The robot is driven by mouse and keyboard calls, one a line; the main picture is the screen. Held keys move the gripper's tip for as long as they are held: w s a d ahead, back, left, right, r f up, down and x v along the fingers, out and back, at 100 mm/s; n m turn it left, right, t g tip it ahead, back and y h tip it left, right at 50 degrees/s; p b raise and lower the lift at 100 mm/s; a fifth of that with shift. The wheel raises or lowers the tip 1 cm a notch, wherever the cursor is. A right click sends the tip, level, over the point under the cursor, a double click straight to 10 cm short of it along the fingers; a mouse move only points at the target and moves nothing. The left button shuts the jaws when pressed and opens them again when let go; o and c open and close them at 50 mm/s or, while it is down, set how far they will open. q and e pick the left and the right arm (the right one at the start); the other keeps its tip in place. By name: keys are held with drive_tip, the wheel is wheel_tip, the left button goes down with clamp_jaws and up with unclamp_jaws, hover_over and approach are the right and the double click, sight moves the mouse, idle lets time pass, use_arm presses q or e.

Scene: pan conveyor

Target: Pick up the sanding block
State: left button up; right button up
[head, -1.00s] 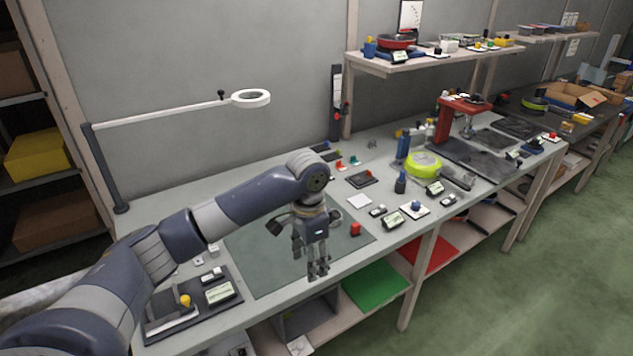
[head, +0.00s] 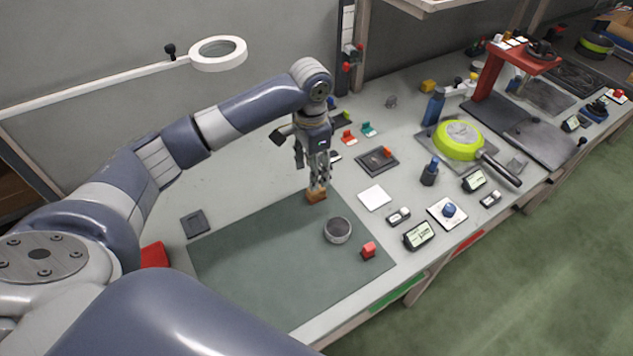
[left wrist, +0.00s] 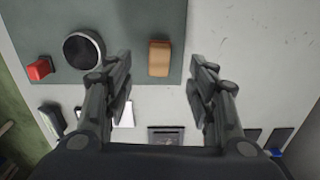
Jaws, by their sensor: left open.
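The sanding block is a small tan-brown block (head: 316,194) at the far edge of the dark green mat (head: 265,262). In the left wrist view the block (left wrist: 159,58) lies on the mat, between and beyond the two fingertips. My left gripper (head: 319,184) hangs over the block in the head view, pointing down; its fingers partly cover the block. In the left wrist view the gripper (left wrist: 160,72) is open and empty, with its fingers wide apart. I cannot tell its exact height above the block. My right gripper is not in view.
A grey round cup (head: 338,230) and a red block (head: 368,250) stand on the mat near the sanding block. A white square (head: 374,197) and a dark tray (head: 378,161) lie to the right. A lime-green pan (head: 460,141) is farther right. The mat's left part is clear.

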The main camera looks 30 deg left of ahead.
sight(316, 193)
use_arm(q)
drive_tip(key=shift+s+d+f, duration=0.1)
drive_tip(key=shift+s+f, duration=0.1)
drive_tip(key=shift+f, duration=1.3)
drive_tip(key=f, duration=0.2)
drive_tip(key=f+p, duration=0.1)
drive_tip(key=f, duration=0.1)
drive_tip(key=shift+w+d+f, duration=0.1)
drive_tip(key=shift+w, duration=0.3)
drive_tip(key=shift+f+p, duration=0.3)
drive_tip(key=shift+f, duration=0.3)
drive_tip(key=c, duration=1.1)
drive_tip(key=shift+c, duration=0.3)
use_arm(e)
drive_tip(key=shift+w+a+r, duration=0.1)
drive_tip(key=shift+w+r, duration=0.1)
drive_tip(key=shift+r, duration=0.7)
